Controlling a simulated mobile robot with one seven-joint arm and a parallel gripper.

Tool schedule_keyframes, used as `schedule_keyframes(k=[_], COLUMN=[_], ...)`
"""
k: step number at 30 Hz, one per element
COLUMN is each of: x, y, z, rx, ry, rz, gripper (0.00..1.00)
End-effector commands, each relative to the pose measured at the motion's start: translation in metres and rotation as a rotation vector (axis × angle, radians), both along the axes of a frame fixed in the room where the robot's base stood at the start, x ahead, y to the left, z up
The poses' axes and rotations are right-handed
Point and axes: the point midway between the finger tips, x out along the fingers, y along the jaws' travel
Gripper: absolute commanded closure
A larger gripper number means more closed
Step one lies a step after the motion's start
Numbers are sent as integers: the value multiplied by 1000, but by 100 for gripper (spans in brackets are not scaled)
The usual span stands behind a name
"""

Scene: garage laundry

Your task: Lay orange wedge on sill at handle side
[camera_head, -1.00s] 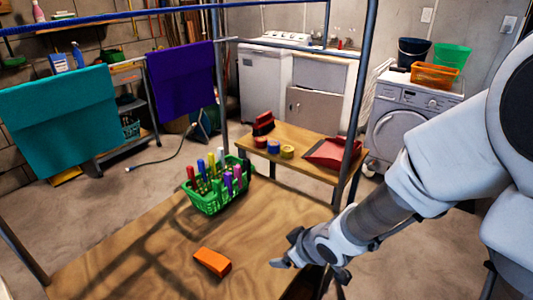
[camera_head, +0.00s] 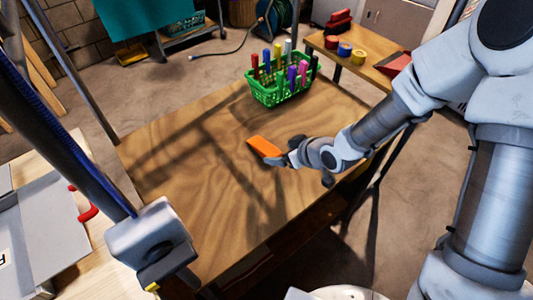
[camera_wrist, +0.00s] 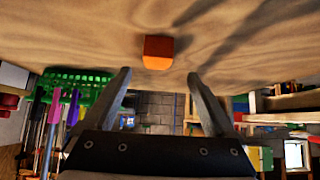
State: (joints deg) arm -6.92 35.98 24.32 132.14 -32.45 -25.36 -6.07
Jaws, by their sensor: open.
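The orange wedge (camera_head: 261,146) lies on the wooden table top. It also shows in the wrist view (camera_wrist: 158,50), just beyond and between the fingertips. My gripper (camera_head: 285,155) is beside the wedge's right end in the head view. In the wrist view my gripper (camera_wrist: 157,76) is open, with nothing between its fingers. A red handle (camera_head: 87,208) shows on a grey, flat object (camera_head: 50,230) at the far left. I cannot make out for sure which edge is the sill.
A green basket (camera_head: 283,93) of coloured markers stands at the table's far edge. A bench (camera_head: 350,65) with tape rolls is behind it. A dark post with a blue edge (camera_head: 75,130) crosses the left side. The middle of the wooden table (camera_head: 200,200) is clear.

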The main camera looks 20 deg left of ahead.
Motion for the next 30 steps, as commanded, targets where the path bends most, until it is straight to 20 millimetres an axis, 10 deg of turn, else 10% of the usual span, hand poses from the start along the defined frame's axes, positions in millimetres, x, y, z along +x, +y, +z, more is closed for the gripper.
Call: schedule_keyframes(k=[25, 30], x=[24, 24], y=[37, 37], z=[-49, -49], rx=[-1, -1], ry=[0, 0], rz=[-2, -1], gripper=[10, 39])
